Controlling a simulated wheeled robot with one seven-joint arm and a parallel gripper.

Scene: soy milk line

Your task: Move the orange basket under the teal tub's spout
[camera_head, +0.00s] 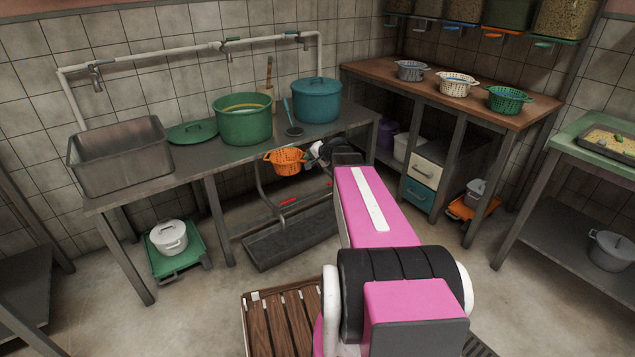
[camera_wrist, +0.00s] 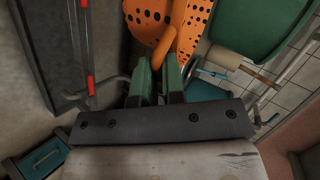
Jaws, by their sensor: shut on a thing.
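The orange basket (camera_head: 286,163) hangs in the air at the bench's front edge, below the green pot (camera_head: 243,122) and left of the teal tub. My gripper (camera_head: 310,157) is at the basket's right side. In the wrist view, the green fingers of my gripper (camera_wrist: 158,72) are shut on the handle of the perforated orange basket (camera_wrist: 165,12). The lidded teal tub (camera_head: 316,102) stands on the bench against the wall, behind and to the right of the basket. I cannot make out its spout.
The metal bench (camera_head: 215,160) also carries a steel sink (camera_head: 120,160), a green lid (camera_head: 193,131) and a ladle (camera_head: 292,120). A dark floor platform (camera_head: 290,238) lies beneath. More baskets stand on the wooden counter (camera_head: 430,88) at right. A wooden crate (camera_head: 285,315) is in front.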

